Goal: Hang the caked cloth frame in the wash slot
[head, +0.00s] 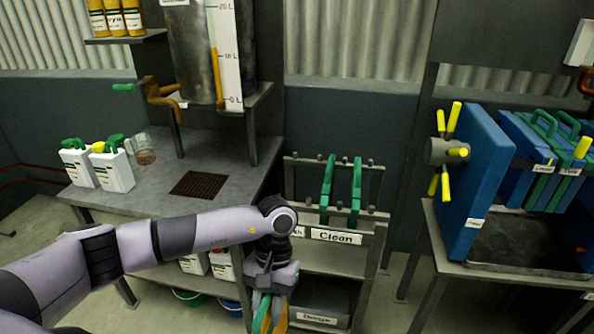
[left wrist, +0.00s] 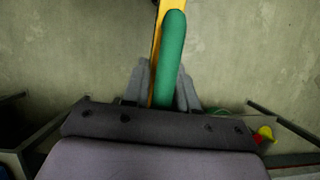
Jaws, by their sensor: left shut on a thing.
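My left gripper (head: 267,294) is shut on a frame with a green handle (head: 261,316) and an orange-yellow part (head: 279,314). It hangs in front of the rack, and its lower part is cut off by the picture's bottom edge. The left wrist view shows the green bar (left wrist: 173,50) between the grey fingers of the gripper (left wrist: 163,92), with a yellow strip beside it. The rack (head: 375,212) has a "Clean" label (head: 336,237) with two green frames (head: 342,190) above it. Left of it, a label ending in "h" (head: 298,231) is mostly hidden by my wrist. My right gripper is out of view.
A blue filter press (head: 478,180) stands at right. A "Dregs" bin (head: 318,305) sits on the rack's low shelf.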

